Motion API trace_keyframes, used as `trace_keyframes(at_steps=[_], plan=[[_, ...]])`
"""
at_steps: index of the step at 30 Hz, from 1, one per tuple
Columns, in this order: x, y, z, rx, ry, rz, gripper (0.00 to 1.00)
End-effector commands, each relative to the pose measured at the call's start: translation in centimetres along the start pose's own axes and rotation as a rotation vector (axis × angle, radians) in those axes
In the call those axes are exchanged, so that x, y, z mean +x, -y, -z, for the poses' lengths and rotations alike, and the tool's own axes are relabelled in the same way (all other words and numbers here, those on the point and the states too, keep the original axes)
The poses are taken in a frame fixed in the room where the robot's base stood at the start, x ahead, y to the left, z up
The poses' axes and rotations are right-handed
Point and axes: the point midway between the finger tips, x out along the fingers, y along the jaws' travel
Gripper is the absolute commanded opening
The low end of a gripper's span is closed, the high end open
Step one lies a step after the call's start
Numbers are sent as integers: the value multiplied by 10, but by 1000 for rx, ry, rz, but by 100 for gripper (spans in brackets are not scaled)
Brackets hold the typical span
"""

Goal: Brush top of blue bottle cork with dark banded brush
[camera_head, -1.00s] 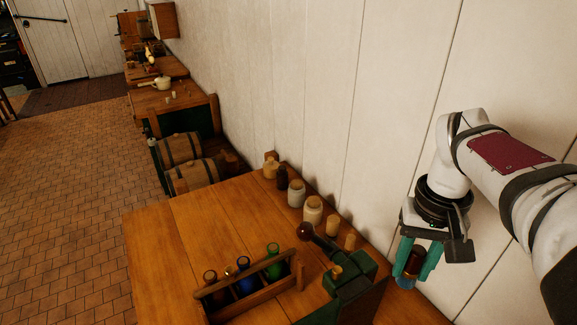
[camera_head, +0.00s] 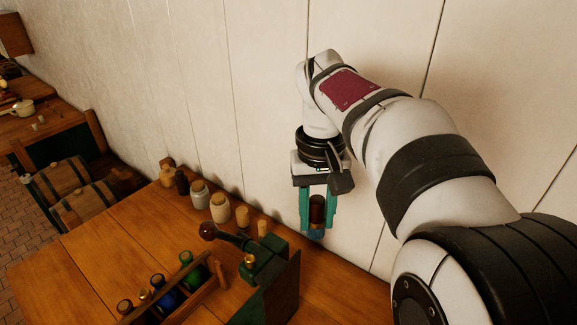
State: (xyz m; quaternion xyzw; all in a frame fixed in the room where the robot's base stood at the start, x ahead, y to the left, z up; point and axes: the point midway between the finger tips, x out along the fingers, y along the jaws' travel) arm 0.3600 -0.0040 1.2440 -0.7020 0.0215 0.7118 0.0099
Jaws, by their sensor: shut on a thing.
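My gripper (camera_head: 317,228) is raised in front of the wall, pointing down, its teal fingers shut on a dark brown upright piece (camera_head: 317,208), which looks like the dark banded brush. A blue patch shows at its lower end between the fingertips; its details are too small to tell. The blue bottle (camera_head: 167,301) stands in a wooden carrier (camera_head: 222,274) on the table, to the lower left of my gripper and well apart from it. A brownish top shows on the bottle, partly behind the carrier's handle.
A green bottle (camera_head: 190,276) and other darker bottles share the carrier. A green machine with a ball-ended lever (camera_head: 208,231) stands between the carrier and my gripper. Jars (camera_head: 220,207) and corks line the wall. The left part of the wooden table (camera_head: 80,270) is clear.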

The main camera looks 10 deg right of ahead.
Motion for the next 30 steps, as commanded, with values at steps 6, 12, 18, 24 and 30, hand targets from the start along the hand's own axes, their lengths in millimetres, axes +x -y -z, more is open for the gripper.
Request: trace_keyframes(at_steps=[6,12,18,24,30], plan=[[-51,-1,25,120,3,-9,0],[-70,30,48,192,-1,6,0],[-45,93,68,149,-1,4,0],[-1,184,75,64,-3,2,0],[50,280,57,-15,-8,7,0]])
